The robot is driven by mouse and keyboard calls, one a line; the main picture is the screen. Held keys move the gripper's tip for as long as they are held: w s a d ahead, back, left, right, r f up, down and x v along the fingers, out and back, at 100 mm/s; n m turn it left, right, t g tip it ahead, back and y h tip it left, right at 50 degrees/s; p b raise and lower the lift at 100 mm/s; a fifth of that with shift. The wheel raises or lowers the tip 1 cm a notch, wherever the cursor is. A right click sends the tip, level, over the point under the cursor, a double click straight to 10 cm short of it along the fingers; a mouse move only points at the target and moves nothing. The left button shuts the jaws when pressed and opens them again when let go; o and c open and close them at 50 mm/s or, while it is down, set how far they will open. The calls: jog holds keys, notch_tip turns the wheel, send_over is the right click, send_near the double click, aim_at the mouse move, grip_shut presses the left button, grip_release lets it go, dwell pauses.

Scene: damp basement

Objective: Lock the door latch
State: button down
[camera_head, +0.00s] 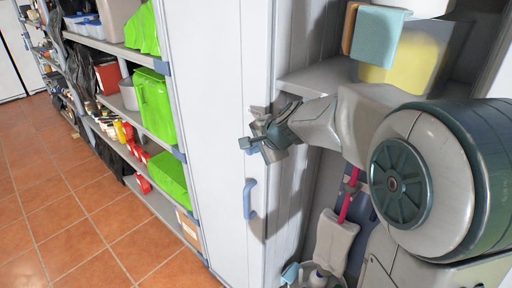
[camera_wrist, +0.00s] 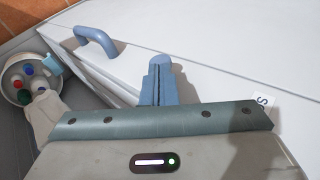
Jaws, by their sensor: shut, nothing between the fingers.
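A pale cabinet door (camera_head: 222,60) stands upright in the middle of the head view, with a blue handle (camera_head: 249,198) on its face. The door (camera_wrist: 230,50) and its handle (camera_wrist: 96,40) also show in the wrist view. A small blue piece (camera_head: 245,143), probably the latch, sits on the door above the handle. My gripper (camera_head: 263,138) is at the door's edge beside this piece, shut and empty. In the wrist view, my gripper's fingers (camera_wrist: 159,82) point at the door, close to a rounded blue top. I cannot tell whether they touch the latch, or its setting.
The cabinet interior lies open right of the door, with a blue sponge (camera_head: 376,36), a yellow container (camera_head: 405,65) and a bucket (camera_wrist: 18,82) of cleaning things. A shelf unit (camera_head: 150,148) with green bins stands left. The tiled floor (camera_head: 60,205) is clear at lower left.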

notch_tip(320, 180, down, 4)
jog(key=b, duration=0.3)
jog(key=shift+s+r, duration=0.1)
jog(key=shift+r, duration=0.15)
jog(key=v, duration=1.4)
jog(key=s+d+f+n+g+h, duration=0.2)
jog(key=s+f+n, duration=0.4)
jog(key=s, duration=0.4)
jog(key=s+d+f+n+g+h, duration=0.2)
jog(key=s+f+n, duration=0.3)
jog(key=s+f, duration=0.3)
jog(key=shift+s+d+n+h, duration=0.4)
jog(key=shift+s+d, duration=0.4)
jog(key=shift+s, duration=0.15)
